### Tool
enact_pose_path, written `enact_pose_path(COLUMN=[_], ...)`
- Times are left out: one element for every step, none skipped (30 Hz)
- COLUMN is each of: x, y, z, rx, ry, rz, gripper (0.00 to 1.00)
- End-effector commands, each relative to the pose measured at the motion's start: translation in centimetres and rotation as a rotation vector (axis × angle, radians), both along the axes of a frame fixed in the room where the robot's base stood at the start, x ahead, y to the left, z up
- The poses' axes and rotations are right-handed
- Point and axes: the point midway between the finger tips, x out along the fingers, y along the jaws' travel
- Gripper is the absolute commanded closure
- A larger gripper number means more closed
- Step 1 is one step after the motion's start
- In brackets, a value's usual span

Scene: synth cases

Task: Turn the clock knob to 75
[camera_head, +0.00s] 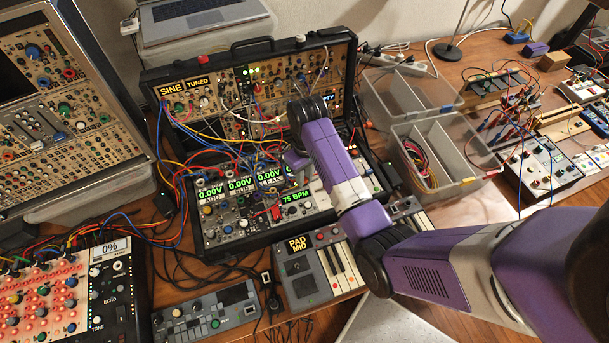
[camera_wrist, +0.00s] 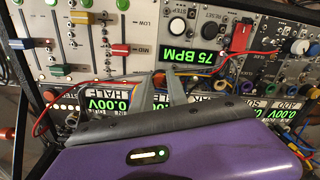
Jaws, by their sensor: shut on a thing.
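The clock module's green display (camera_head: 297,197) reads 75 BPM, and it reads the same, upside down, in the wrist view (camera_wrist: 193,59). My gripper (camera_wrist: 166,76) has its grey fingers close together beside that display, at the module's edge. It is shut on what seems to be the clock knob, which the fingers hide. In the head view my purple wrist covers this spot, so neither the fingers nor the knob show clearly there.
A red switch-like part (camera_wrist: 241,38) and cables stand beside the display. Sliders (camera_wrist: 119,49) crowd the other side. Patch cables (camera_head: 215,135) arch over the case behind. Grey bins (camera_head: 447,185) stand to the right, and a PAD MID keyboard (camera_head: 308,283) lies in front.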

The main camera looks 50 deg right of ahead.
Motion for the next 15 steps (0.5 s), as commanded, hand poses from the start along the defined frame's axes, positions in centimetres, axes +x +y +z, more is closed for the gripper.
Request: enact_pose_path(x=[0.03,0.03,0.04,0.04,0.04,0.04,0.04,0.04,0.04,0.05,0.05,0.05,0.05,0.05,0.05], y=[-0.01,-0.01,-0.01,-0.01,-0.01,-0.01,-0.01,0.0,-0.01,-0.01,-0.02,-0.01,-0.01,-0.02,-0.01], z=[0.07,0.07,0.07,0.08,0.07,0.08,0.08,0.08,0.08,0.08,0.08,0.08,0.08,0.09,0.09], rx=[0.0,0.0,0.0,0.0,0.0,0.0,0.0,0.0,0.0,0.0,0.0,0.0,0.0,0.0,0.0], ry=[0.0,-0.001,0.0,0.0,0.0,0.0,0.0,0.0,-0.001,-0.001,-0.001,-0.001,-0.001,-0.001,-0.001], rz=[0.013,0.02,0.028,0.032,0.036,0.041,0.043,0.045,0.047,0.048,0.048,0.048,0.048,0.048,0.048], gripper=[1.0,1.0,1.0,1.0,1.0,1.0,1.0,1.0,1.0,1.0,1.0,1.0,1.0,1.0,1.0])
